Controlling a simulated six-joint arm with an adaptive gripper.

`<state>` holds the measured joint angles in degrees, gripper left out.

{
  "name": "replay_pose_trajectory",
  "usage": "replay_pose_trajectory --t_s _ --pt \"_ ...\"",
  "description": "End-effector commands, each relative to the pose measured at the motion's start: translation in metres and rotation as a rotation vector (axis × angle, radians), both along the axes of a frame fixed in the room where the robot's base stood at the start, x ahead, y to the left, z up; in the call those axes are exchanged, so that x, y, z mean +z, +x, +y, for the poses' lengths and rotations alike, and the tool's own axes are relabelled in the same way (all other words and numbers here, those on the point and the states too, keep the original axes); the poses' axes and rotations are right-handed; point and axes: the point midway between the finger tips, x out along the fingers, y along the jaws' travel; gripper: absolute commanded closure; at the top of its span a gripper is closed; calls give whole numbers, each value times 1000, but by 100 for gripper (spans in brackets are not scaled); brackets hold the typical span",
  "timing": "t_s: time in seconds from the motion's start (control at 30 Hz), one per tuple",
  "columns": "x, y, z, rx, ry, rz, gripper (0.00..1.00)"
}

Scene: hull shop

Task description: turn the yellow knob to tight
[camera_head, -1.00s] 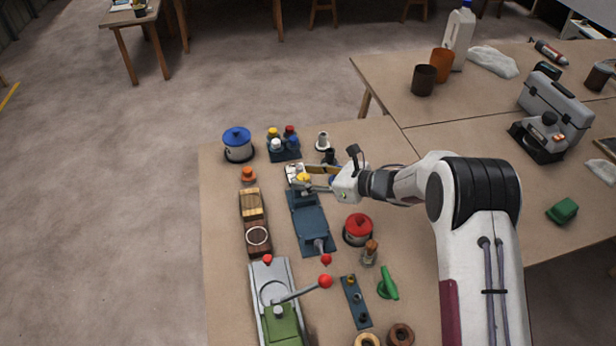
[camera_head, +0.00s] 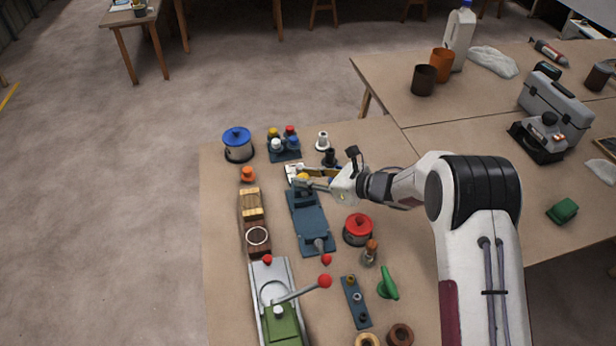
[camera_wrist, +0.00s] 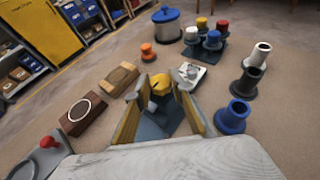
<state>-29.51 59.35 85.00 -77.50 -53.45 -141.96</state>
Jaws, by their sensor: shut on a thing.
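The yellow knob (camera_head: 302,178) sits at the far end of a dark blue fixture (camera_head: 310,222) on the near table. In the wrist view the yellow knob (camera_wrist: 160,85) shows between the tips of my two fingers. My gripper (camera_head: 309,180) reaches in from the right and is shut on the knob; its fingers (camera_wrist: 158,95) hide the knob's sides. A white plate with a round mark (camera_wrist: 191,73) lies just beyond the knob. I cannot read any tight mark.
A blue flanged part (camera_wrist: 233,116) stands close to the right of my fingers. A red-lidded pot (camera_head: 358,229) is right of the fixture, a wooden block (camera_head: 252,203) left of it. A blue-lidded pot (camera_head: 238,145) and a rack of coloured caps (camera_head: 284,150) stand behind.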

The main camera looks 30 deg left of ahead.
Motion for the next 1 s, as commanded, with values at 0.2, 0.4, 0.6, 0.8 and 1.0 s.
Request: replay_pose_trajectory --t_s 0.2,0.4,0.6,0.8,1.0 --pt "0 -2 0 -59 -1 2 99" --pt "0 -3 1 -130 -1 1 99" --pt "0 -5 1 -205 -2 1 99" --pt "0 -6 1 -279 -1 0 99" --pt "0 -7 2 -353 -2 1 99"
